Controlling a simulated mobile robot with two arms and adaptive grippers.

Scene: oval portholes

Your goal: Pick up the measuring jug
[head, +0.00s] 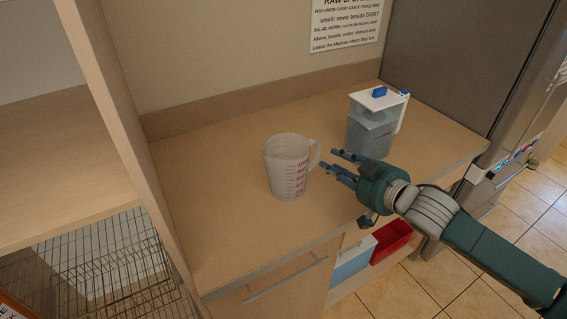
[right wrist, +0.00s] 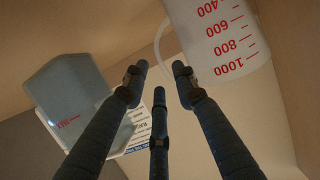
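The measuring jug (head: 288,167) is a translucent white jug with red markings, standing upright on the counter in the head view. Its handle is on its right side, toward my right gripper. My right gripper (head: 338,166) is just right of the jug, with its fingers spread and pointing at the handle. In the right wrist view the jug (right wrist: 222,38) shows at the top right with its pale handle, and the open fingers (right wrist: 160,80) have nothing between them. The gripper looks apart from the jug. My left gripper is not in view.
A clear blue-grey container with a blue-tabbed lid (head: 373,125) stands behind my right gripper. The wooden counter (head: 215,215) is bare left of the jug. A tall wooden shelf panel (head: 125,120) bounds the left. Red (head: 391,240) and blue (head: 352,262) bins sit below.

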